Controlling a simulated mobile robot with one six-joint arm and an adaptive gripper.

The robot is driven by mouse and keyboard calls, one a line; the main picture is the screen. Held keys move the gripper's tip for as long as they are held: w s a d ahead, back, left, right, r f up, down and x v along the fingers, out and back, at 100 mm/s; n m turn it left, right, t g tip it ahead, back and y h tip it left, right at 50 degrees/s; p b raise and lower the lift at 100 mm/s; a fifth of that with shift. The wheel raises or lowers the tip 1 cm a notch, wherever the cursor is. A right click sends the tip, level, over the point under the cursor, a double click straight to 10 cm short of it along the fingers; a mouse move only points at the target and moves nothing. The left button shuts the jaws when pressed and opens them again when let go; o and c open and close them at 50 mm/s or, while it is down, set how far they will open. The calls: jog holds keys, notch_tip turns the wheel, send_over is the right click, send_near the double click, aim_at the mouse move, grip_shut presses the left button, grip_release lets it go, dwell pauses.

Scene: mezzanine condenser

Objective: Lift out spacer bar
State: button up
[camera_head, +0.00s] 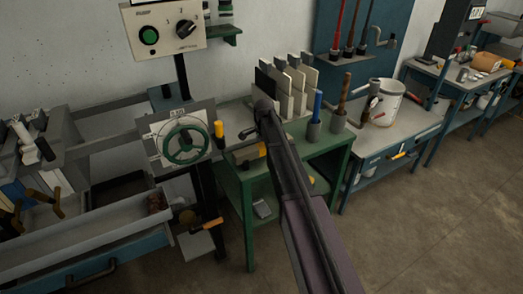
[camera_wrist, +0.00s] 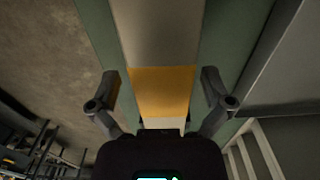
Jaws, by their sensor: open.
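In the wrist view, a flat pale grey bar with an orange-yellow band (camera_wrist: 162,92), which looks like the spacer bar, runs up the middle of the picture with green surface on both sides. My gripper (camera_wrist: 160,80) is open, with one finger to each side of the band and a visible gap on both sides. How far the fingers are above or around the bar I cannot tell. In the head view, a small yellow-marked item (camera_head: 250,154) lies on the green bench (camera_head: 330,138); I cannot tell if it is the same bar. My gripper is not clear there, behind my arm.
Upright pale plates (camera_head: 300,82) stand at the back of the bench, with holders with blue and brown handles to their right. A handwheel (camera_head: 186,140) and a grey trough (camera_head: 90,238) are on the left. A white bucket (camera_head: 384,101) stands on the right bench. The floor at right is clear.

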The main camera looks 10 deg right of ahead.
grip_shut()
jog(key=shift+r, duration=0.2)
dwell(0.4)
jog(key=shift+r+p, duration=1.65)
jog(key=shift+p, duration=0.25)
jog(key=s+d+r+p, duration=0.1)
jog(key=s, duration=1.5)
jog(key=shift+d+r, duration=0.15)
jog(key=shift+d, duration=0.05)
